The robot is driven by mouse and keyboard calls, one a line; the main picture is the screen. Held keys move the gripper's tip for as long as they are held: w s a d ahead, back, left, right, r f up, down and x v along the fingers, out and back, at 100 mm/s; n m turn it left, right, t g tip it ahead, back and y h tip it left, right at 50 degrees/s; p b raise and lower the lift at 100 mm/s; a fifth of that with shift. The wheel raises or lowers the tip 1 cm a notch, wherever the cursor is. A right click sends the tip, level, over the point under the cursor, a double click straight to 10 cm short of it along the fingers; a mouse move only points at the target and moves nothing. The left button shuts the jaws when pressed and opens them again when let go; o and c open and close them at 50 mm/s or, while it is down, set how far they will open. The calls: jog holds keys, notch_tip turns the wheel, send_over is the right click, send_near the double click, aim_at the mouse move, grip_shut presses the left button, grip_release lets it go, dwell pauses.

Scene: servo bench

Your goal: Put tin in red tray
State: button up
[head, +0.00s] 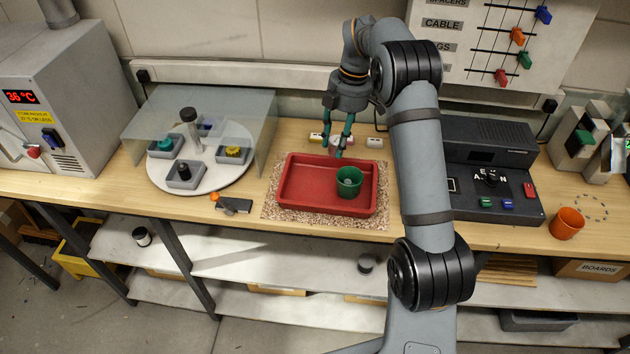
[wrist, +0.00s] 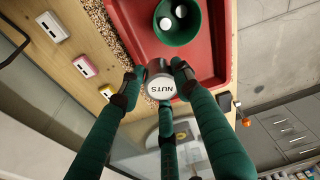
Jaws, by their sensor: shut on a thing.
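A small grey tin with a white end marked NUTS (wrist: 160,87) is between the fingertips of my gripper (wrist: 154,84) in the wrist view. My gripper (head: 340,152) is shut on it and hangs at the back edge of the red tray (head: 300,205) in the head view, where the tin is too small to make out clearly. The red tray also shows in the wrist view (wrist: 135,25). Whether the tin is fully over the tray I cannot tell.
A green cup (head: 349,181) with white pieces inside stands in the tray's right part. The tray's left part is bare. A shielded turntable (head: 215,170) is left; a dark console (head: 490,180) is right.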

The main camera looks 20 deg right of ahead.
jog(key=a+f, duration=0.1)
jog(key=a, duration=0.1)
jog(key=s+a+f, duration=0.1)
jog(key=a+f, duration=0.1)
jog(key=a, duration=0.1)
jog(key=a+f+p, duration=0.1)
jog(key=a+f, duration=0.1)
jog(key=a, duration=0.1)
jog(key=shift+s+a, duration=0.25)
jog(key=shift+f+p, duration=0.5)
jog(key=shift+f, duration=1.55)
jog(key=shift+f, duration=0.1)
jog(key=o, duration=1.1)
jog(key=shift+o, duration=0.2)
notch_tip(320, 180, up, 12)
jog(key=d+b, duration=0.1)
jog(key=shift+d, duration=0.35)
